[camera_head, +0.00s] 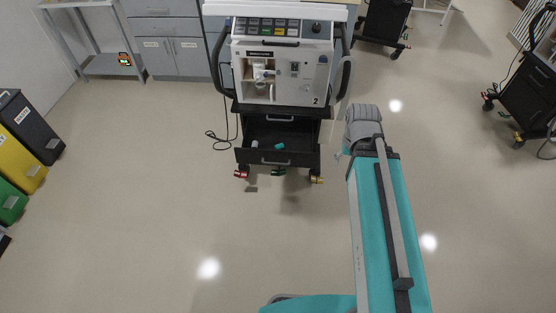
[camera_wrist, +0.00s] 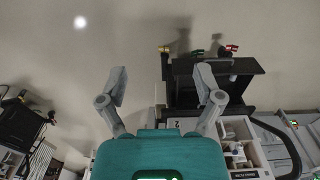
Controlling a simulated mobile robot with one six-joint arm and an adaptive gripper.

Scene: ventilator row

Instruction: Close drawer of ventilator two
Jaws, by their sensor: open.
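Ventilator two (camera_head: 285,75) stands upright at the centre of the head view, white on a black cart, with a "2" on its front. Its lower drawer (camera_head: 275,158) is pulled out, and a small teal item (camera_head: 279,146) and a pale item (camera_head: 255,144) lie inside. In the wrist view the ventilator (camera_wrist: 238,150) appears upside down at the right, with the black drawer (camera_wrist: 215,68) past the right finger. My gripper (camera_wrist: 160,76) is open, with nothing between its fingers. In the head view, its fingers are not clearly visible; my arm's end is right of the drawer.
A black cable (camera_head: 222,138) lies on the floor left of the cart. Other carts (camera_head: 382,22) stand behind and at the far right. Grey cabinets (camera_head: 172,50) are behind, and coloured bins (camera_head: 18,160) at the left. The floor before the drawer is clear.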

